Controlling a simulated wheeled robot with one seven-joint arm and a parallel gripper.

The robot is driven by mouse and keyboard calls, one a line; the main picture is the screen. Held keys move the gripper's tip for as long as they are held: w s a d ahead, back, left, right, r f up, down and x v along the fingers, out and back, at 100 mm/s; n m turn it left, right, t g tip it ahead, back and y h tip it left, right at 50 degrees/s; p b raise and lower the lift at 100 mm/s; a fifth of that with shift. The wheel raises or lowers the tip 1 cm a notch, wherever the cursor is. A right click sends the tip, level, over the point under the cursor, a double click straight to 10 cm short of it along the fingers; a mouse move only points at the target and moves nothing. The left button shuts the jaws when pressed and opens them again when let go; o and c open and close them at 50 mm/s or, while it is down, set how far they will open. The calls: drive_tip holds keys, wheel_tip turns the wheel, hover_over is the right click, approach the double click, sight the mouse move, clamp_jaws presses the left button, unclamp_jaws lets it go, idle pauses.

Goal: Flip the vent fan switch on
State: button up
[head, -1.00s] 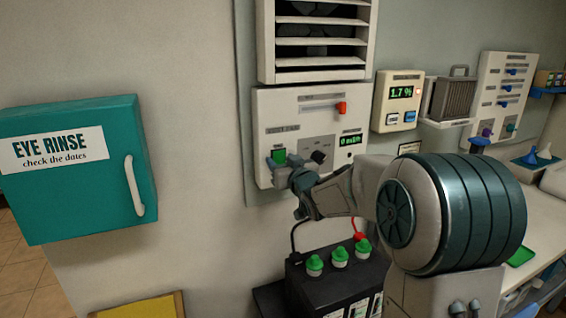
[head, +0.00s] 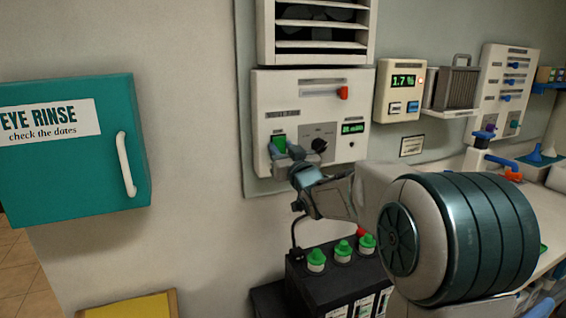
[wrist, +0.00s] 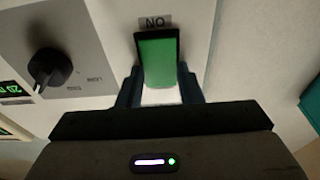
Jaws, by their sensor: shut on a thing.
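The vent fan panel (head: 262,110) is a pale box on the wall below a louvred vent. Its switch is a green rocker (head: 279,143) at the panel's lower left, and it also shows in the wrist view (wrist: 158,58) beside an "ON" label (wrist: 155,22) that appears upside down. My gripper (head: 283,156) is at the switch. In the wrist view its fingers (wrist: 160,86) stand on either side of the green rocker, shut on it. The fingers and wrist hide the rocker's lower part in the head view. A lit green readout (head: 353,127) sits to its right.
A black battery (head: 310,285) with green caps stands below my wrist. A teal eye rinse cabinet (head: 70,185) hangs at left, with bare wall between.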

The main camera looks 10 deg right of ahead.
drive_tip(key=shift+f+t+b, duration=0.3)
drive_tip(key=shift+b, duration=0.45)
drive_tip(key=shift+r, duration=0.25)
drive_tip(key=o, duration=1)
drive_tip(key=shift+s+d+f, duration=0.1)
drive_tip(key=shift+s, duration=0.05)
drive_tip(key=b+v, duration=0.2)
drive_tip(key=v, duration=1.1)
drive_tip(key=shift+s+d+f, duration=0.1)
drive_tip(key=shift+s+f, duration=0.05)
drive_tip(key=shift+s, duration=0.1)
drive_tip(key=shift+d, duration=0.1)
